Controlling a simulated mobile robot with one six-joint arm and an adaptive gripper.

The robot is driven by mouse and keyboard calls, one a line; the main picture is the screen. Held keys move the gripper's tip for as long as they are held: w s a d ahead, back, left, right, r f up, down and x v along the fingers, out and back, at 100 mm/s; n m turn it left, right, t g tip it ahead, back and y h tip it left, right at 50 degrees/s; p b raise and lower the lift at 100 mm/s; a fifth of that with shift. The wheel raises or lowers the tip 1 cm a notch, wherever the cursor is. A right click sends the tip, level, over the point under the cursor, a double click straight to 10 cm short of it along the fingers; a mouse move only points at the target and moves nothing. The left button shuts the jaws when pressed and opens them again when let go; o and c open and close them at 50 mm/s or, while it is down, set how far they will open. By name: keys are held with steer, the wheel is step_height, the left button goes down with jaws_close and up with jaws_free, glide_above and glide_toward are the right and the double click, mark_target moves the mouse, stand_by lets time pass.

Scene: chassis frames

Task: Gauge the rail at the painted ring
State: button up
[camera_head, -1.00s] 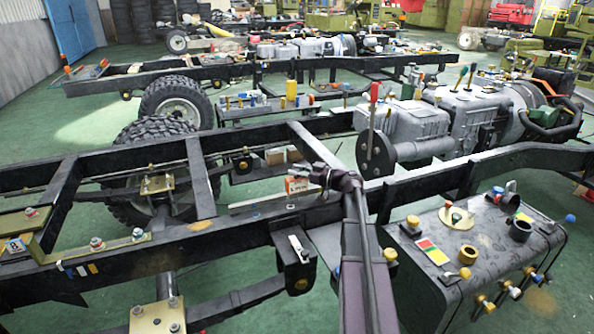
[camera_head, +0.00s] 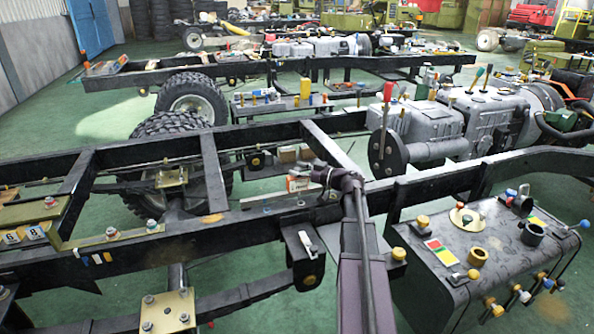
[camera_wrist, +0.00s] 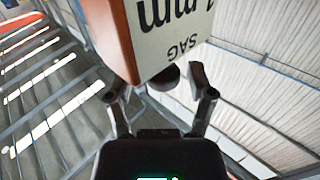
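My gripper (camera_head: 330,180) is over the near dark chassis rail (camera_head: 140,248), beside an orange and white gauge block (camera_head: 299,184). In the wrist view the gauge block (camera_wrist: 170,35) shows upside-down lettering with "mm" and "SAG". It sits at the fingers of my gripper (camera_wrist: 160,85), with a dark round stub under it. The block keeps its place at the gripper while the scene shifts, so it is held; the exact finger contact is hidden. The rail bears an orange-brown patch (camera_head: 212,218) and small blue, orange and white stripes (camera_head: 97,258). I cannot tell which mark is the painted ring.
A dark tank (camera_head: 500,245) with knobs and fittings stands at right. A grey engine and gearbox (camera_head: 490,118) lies behind it. A wheel (camera_head: 180,140) and crossmembers lie beyond the near rail. A white-handled clamp (camera_head: 308,243) is on the rail side. Green floor shows between the frames.

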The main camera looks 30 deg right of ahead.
steer(key=shift+s, duration=0.15)
steer(key=shift+s+d, duration=0.15)
steer(key=shift+s, duration=0.05)
steer(key=v, duration=1.1)
steer(key=shift+d, duration=0.2)
steer(key=shift+s+f, duration=0.1)
steer(key=shift+s, duration=0.05)
stand_by(0.4)
